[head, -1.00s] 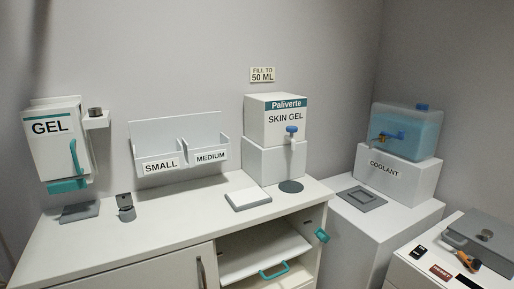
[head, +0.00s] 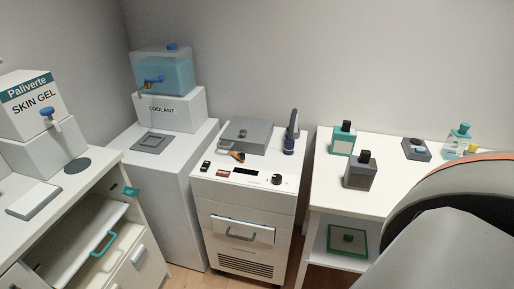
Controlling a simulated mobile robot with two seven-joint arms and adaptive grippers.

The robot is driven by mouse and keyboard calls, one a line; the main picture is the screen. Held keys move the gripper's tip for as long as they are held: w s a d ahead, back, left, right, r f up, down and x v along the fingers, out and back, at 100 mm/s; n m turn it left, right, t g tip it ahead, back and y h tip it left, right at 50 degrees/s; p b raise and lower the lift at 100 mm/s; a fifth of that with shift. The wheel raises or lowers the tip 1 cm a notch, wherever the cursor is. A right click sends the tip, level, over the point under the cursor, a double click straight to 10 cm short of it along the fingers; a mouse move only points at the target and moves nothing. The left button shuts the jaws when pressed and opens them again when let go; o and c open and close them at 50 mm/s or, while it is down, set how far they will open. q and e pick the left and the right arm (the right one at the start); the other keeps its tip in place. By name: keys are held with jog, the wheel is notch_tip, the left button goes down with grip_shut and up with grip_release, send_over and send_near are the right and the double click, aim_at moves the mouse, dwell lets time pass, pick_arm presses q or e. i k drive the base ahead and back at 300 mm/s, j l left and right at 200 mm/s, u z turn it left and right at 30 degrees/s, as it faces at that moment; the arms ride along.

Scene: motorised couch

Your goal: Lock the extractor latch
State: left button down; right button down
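No label reading extractor is legible. A white machine (head: 218,202) stands in the middle of the head view, with a vent grille (head: 246,267) low on its front. A front panel with a grey handle (head: 240,237) is above the grille. Its top carries a grey lidded box (head: 247,135), a small orange and dark part (head: 236,155), a dark display (head: 245,171) and a black knob (head: 277,180). A dark upright handpiece (head: 290,138) stands at its back right. I cannot tell which part is the latch, or its state. Neither gripper is in view.
A coolant tank (head: 178,73) sits on a white block at the back left. The gel counter with an open drawer (head: 119,251) is at left. A white table (head: 398,170) with several bottles stands right. A grey, orange-edged couch part (head: 440,245) fills the lower right.

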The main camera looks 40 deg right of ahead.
aim_at(241, 156)
jog(key=z, duration=1)
